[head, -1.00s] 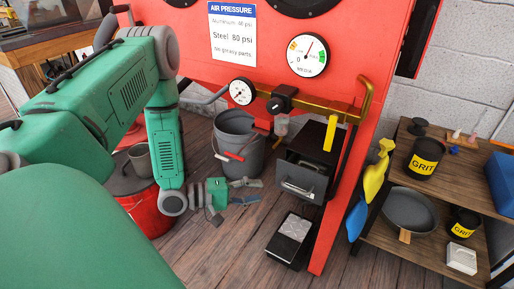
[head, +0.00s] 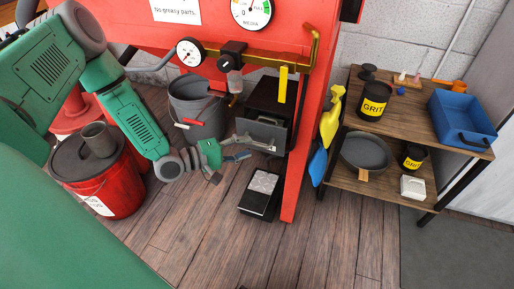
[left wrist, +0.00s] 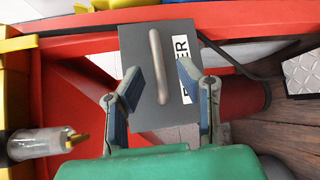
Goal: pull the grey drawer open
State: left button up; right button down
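The grey drawer (head: 262,132) sits in a dark cabinet (head: 268,94) under the red machine in the head view. In the left wrist view its flat grey front (left wrist: 139,46) fills the upper middle, with a bar handle (left wrist: 157,62) and a partly hidden white label (left wrist: 184,60). My left gripper (head: 252,147) is in front of the drawer in the head view. In the left wrist view its two blue-padded fingers (left wrist: 160,73) are open, one on each side of the handle, with gaps between. I cannot tell their exact distance from the handle. My right gripper is not in view.
A black pedal with a metal plate (head: 262,190) lies on the floor below the drawer. A grey bucket (head: 199,112) and a red bucket (head: 118,190) stand to the left. A red machine leg (head: 299,170) and a shelf (head: 400,125) are to the right. Floor in front is clear.

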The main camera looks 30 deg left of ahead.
aim_at(257, 145)
pick_arm(q)
jog(key=shift+b+x, duration=0.45)
jog(key=shift+x, duration=1.55)
grip_shut()
jog(key=s+d+p, duration=0.2)
jog(key=s, duration=0.7)
jog(key=shift+f, duration=0.1)
grip_release()
